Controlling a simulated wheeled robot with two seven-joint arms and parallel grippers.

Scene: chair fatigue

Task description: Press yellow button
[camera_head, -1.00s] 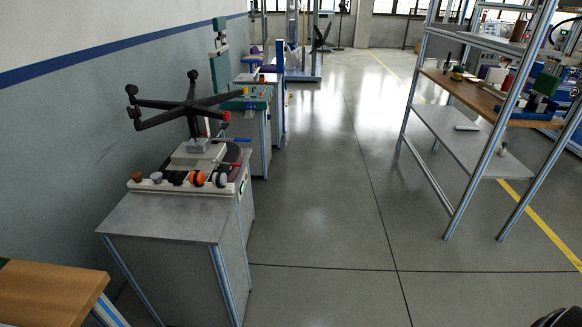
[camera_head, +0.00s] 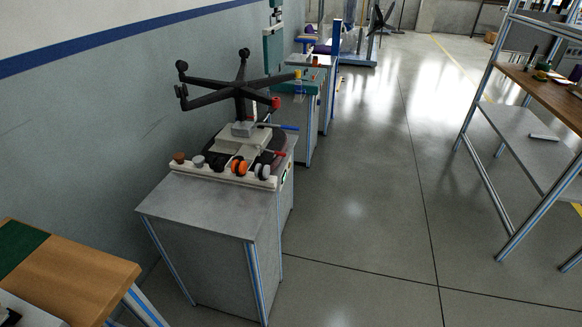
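Neither of my grippers shows in the head view. I cannot make out a yellow button for sure. The grey workbench (camera_head: 215,205) stands by the wall at left centre.
A wooden-topped table (camera_head: 85,275) stands at the lower left. A metal-framed shelf (camera_head: 520,130) stands on the right. More benches line the wall further back. The grey floor (camera_head: 370,210) between benches and shelf is clear.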

